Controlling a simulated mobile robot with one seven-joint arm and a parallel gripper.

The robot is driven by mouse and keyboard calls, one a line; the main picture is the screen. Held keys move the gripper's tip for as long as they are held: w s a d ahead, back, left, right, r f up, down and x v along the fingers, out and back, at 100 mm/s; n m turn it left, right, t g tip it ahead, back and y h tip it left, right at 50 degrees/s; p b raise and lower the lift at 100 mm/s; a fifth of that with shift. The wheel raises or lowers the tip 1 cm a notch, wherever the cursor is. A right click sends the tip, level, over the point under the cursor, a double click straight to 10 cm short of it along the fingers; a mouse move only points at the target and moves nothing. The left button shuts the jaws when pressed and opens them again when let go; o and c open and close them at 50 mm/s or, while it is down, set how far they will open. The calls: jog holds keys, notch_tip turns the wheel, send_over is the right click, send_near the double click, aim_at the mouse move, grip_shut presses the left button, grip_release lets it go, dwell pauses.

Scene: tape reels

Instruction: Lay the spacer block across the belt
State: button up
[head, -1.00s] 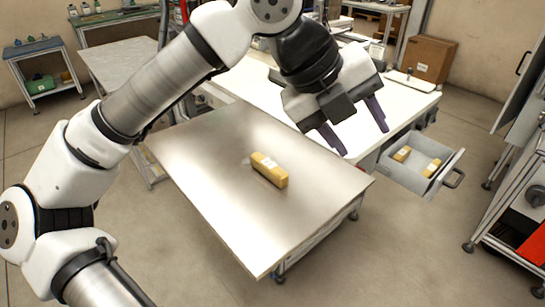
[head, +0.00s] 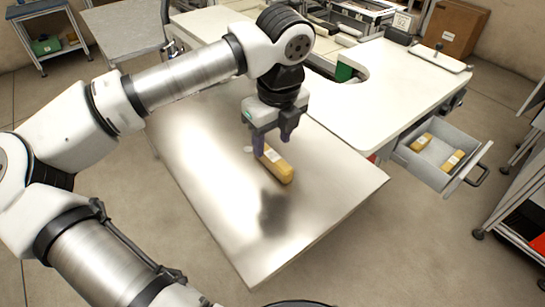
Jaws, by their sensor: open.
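A yellow block (head: 277,164) with a white label lies on the bare metal table (head: 203,185), slanting from far left to near right. It looks like the spacer block. My gripper (head: 272,140) is open and points down at the block's far end. Its two dark fingers show at the left and right of that end; I cannot tell whether they touch it or are still above it. No belt can be clearly made out in the head view.
An open grey drawer (head: 447,181) at right holds two similar yellow blocks (head: 421,142) (head: 452,160). A white worktop (head: 385,105) with a rounded cut-out stands behind the metal table. A cardboard box (head: 455,28) stands at the back right. The front of the metal table is clear.

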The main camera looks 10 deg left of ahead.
aim_at(272, 155)
jog(key=shift+w+f+p, duration=0.2)
jog(key=shift+f+p, duration=0.9)
jog(key=shift+f, duration=1.65)
jog(key=shift+a, duration=0.1)
grip_shut()
